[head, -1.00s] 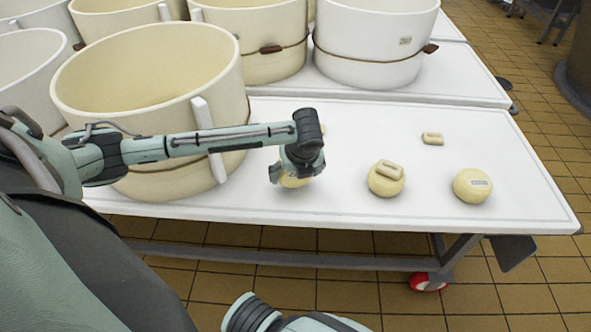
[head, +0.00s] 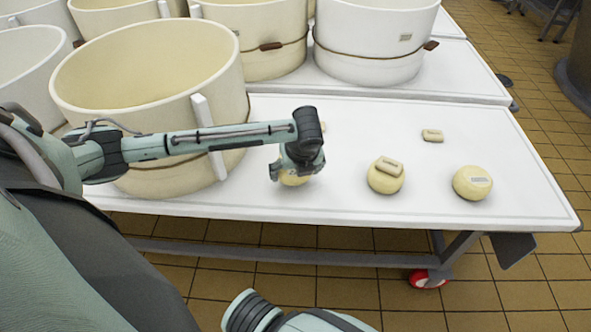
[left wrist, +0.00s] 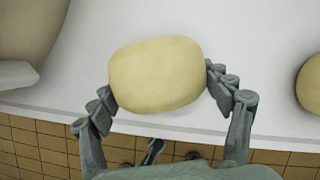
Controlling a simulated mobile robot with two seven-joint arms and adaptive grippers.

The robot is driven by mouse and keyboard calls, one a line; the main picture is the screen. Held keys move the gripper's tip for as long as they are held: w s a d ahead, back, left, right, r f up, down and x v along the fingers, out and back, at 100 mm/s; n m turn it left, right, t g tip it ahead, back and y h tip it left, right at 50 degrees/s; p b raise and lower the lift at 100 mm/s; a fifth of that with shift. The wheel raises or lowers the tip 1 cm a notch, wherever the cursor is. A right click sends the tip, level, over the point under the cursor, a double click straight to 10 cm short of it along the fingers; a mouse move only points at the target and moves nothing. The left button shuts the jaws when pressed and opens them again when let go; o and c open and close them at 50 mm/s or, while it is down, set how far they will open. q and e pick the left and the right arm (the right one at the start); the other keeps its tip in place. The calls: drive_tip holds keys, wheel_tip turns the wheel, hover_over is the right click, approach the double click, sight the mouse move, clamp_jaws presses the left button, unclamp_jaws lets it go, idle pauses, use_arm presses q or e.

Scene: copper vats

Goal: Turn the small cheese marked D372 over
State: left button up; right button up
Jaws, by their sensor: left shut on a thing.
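A small round pale-yellow cheese (head: 292,180) is on the white table near its front edge, mostly hidden by my left gripper (head: 296,170). In the left wrist view the cheese (left wrist: 157,72) sits between the two fingers of the left gripper (left wrist: 160,87), one finger against each side. The gripper is shut on it. No label shows on the visible face of this cheese. A second small cheese (head: 385,182) has a pale block lying on top. A third (head: 470,186) at the right carries a pale label, too small to read. My right gripper is out of view.
A large cream vat (head: 150,100) stands left of the held cheese, under my left arm. More vats stand behind. A small pale block (head: 432,135) lies toward the table's right rear. The white table (head: 350,125) is clear between the held cheese and that block.

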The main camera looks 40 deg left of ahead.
use_arm(q)
drive_tip(key=shift+f, duration=0.2)
drive_tip(key=shift+f, duration=0.2)
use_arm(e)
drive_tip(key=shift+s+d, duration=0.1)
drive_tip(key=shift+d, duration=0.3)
use_arm(q)
drive_tip(key=o, duration=1.6)
drive_tip(key=shift+c, duration=0.2)
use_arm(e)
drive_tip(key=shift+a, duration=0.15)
use_arm(q)
drive_tip(key=shift+f, duration=0.1)
drive_tip(key=v, duration=1.2)
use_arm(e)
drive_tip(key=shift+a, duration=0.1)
